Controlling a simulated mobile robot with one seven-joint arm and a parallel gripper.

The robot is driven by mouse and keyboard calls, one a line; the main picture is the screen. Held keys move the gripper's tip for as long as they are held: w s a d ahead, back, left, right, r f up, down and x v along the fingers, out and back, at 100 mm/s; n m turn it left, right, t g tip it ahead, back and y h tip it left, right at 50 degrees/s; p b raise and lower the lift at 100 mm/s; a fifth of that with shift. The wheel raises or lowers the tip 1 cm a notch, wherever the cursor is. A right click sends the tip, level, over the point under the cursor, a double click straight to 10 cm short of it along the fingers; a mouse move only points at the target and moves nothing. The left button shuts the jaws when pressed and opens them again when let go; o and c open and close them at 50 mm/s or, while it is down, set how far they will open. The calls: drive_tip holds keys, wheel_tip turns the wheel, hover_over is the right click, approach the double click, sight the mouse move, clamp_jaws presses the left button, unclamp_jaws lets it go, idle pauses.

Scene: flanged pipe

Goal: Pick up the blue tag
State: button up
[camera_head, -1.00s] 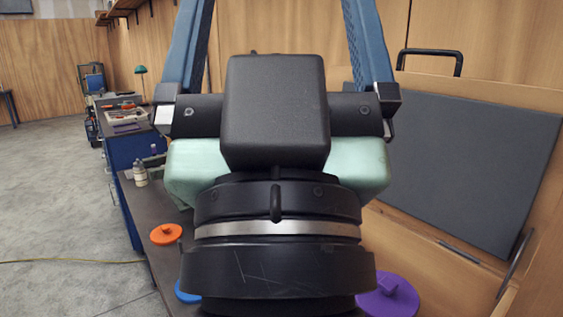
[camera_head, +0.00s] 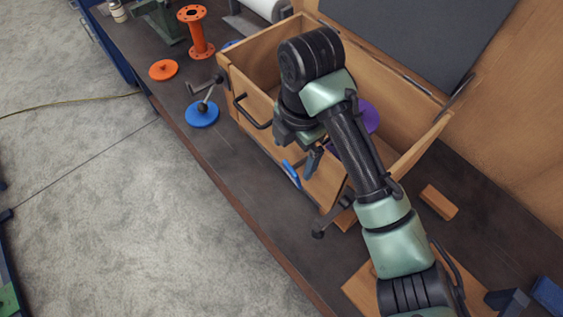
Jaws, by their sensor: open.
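A small bright blue piece with a pale edge, which looks like the blue tag (camera_head: 291,173), shows at the front side of the wooden crate (camera_head: 262,134). I cannot tell whether it hangs there or lies against the wood. My gripper (camera_head: 306,167) points down just right of it, over the crate's front wall. The jaws are open, and I see nothing between them. The far finger and the exact gap to the blue piece are hard to make out. My arm hides part of the crate.
A blue disc with a handle (camera_head: 201,115), an orange disc (camera_head: 163,69) and an orange flanged pipe (camera_head: 196,34) stand on the dark bench (camera_head: 130,45) at left. A purple disc (camera_head: 369,117) is in the crate. A wooden block (camera_head: 439,202) lies at right.

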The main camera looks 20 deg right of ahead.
sight(291, 171)
drive_tip(key=f, duration=0.7)
drive_tip(key=shift+w+f, duration=0.2)
drive_tip(key=shift+w, duration=0.1)
drive_tip(key=shift+w+f+p, duration=0.25)
drive_tip(key=shift+f+p, duration=0.15)
drive_tip(key=shift+f, duration=0.95)
drive_tip(key=shift+w+f+p, duration=0.25)
drive_tip(key=shift+f+p, duration=0.15)
drive_tip(key=shift+f, duration=0.9)
drive_tip(key=c, duration=1.5)
drive_tip(key=shift+r+b, duration=0.1)
drive_tip(key=shift+b, duration=0.35)
drive_tip(key=shift+c, duration=0.2)
drive_tip(key=s+a+b, duration=0.3)
drive_tip(key=a, duration=0.5)
drive_tip(key=s+a+b, duration=0.2)
drive_tip(key=s+a, duration=0.1)
drive_tip(key=a, duration=0.6)
drive_tip(key=d+f+m, duration=0.1)
drive_tip(key=f+m, duration=0.1)
drive_tip(key=m, duration=0.8)
drive_tip(key=s+d+f+m+h, duration=0.1)
drive_tip(key=d+f+m, duration=0.1)
drive_tip(key=m, duration=0.9)
drive_tip(key=shift+s+f+g, duration=0.25)
drive_tip(key=shift+f+g, duration=0.15)
drive_tip(key=shift+f, duration=0.35)
